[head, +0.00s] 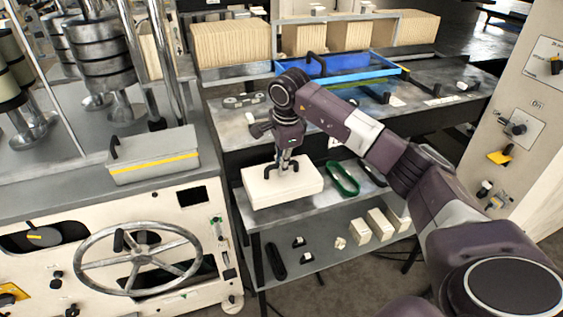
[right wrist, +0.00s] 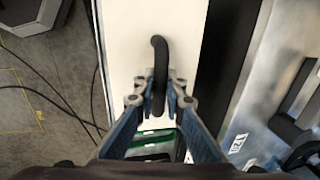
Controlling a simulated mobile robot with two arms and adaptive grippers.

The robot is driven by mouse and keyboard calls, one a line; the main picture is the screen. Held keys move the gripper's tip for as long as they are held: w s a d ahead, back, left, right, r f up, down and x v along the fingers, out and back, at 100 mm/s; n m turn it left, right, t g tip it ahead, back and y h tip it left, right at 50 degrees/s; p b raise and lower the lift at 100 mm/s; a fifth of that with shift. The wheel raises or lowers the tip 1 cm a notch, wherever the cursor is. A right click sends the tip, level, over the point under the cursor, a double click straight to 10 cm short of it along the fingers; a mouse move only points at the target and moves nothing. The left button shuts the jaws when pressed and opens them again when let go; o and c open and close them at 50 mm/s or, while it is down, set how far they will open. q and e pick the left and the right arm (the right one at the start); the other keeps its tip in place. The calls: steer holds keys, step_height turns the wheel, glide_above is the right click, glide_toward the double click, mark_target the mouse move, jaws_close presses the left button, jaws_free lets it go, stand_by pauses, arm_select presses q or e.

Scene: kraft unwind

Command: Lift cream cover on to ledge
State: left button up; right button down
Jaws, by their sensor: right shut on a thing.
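The cream cover (head: 284,187) is a flat cream block with a dark handle on top. It is at the left end of the lower grey shelf (head: 312,204) of the workbench; I cannot tell whether it rests there or is slightly raised. My right gripper (head: 284,168) comes down from above and is shut on the handle. In the right wrist view, the fingers (right wrist: 160,98) close around the black handle (right wrist: 158,55), with the cream top (right wrist: 128,45) below. Which surface is the ledge is not clear. My left gripper is out of view.
A green oval ring (head: 343,180) lies right of the cover. Cream blocks (head: 380,226) and small dark parts sit on the bottom shelf. A blue tray (head: 350,68) is on the upper bench. A machine with a handwheel (head: 137,260) and a grey box (head: 152,155) stands left.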

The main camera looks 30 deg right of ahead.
steer(key=shift+f+b, duration=1.15)
steer(key=shift+f, duration=0.95)
steer(key=c, duration=1.9)
jaws_free()
